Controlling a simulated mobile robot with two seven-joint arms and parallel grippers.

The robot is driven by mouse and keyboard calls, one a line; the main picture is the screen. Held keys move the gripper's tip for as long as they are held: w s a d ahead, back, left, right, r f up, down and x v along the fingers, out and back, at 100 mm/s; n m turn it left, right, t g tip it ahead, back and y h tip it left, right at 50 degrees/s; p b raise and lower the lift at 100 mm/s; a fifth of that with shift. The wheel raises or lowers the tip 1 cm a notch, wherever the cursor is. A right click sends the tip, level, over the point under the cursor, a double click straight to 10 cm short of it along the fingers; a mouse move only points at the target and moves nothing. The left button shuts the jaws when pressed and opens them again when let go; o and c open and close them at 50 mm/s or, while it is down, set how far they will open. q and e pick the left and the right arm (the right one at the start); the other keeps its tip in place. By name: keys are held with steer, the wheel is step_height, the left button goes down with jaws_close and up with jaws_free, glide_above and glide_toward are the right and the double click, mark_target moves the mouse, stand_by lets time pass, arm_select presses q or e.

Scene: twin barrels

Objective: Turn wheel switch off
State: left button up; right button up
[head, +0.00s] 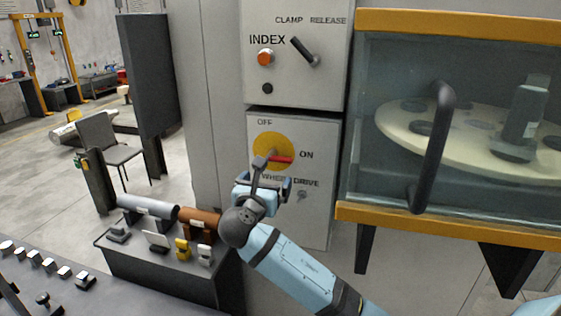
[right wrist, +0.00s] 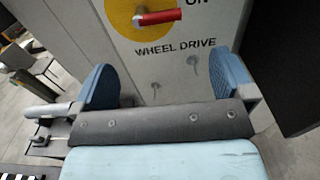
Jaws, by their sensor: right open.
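The wheel switch is a yellow disc (head: 268,146) with a red handle (head: 283,159) on the grey WHEEL DRIVE panel (head: 318,225). The handle points right, toward ON; OFF is printed above the disc. My right gripper (head: 265,183) is just below and in front of the disc and overlaps its lower part in the head view. In the right wrist view the gripper (right wrist: 168,84) has its blue fingers wide apart with nothing between them. The red handle (right wrist: 161,17) shows beyond the fingers, near the top edge, and looks apart from them. My left gripper is out of view.
The INDEX panel (head: 296,82), with an orange button and a black lever, is above. A glass cabinet (head: 385,95) with a dark handle (head: 434,150) juts out at the right. A dark bench (head: 160,275) with several small parts is at lower left.

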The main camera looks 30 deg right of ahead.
mark_target(279, 161)
steer(key=p+x, duration=0.2)
steer(key=x, duration=0.9)
steer(key=shift+w+d, duration=0.1)
steer(key=shift+p+x, duration=0.35)
steer(key=shift+x, duration=0.5)
steer(key=c, duration=1)
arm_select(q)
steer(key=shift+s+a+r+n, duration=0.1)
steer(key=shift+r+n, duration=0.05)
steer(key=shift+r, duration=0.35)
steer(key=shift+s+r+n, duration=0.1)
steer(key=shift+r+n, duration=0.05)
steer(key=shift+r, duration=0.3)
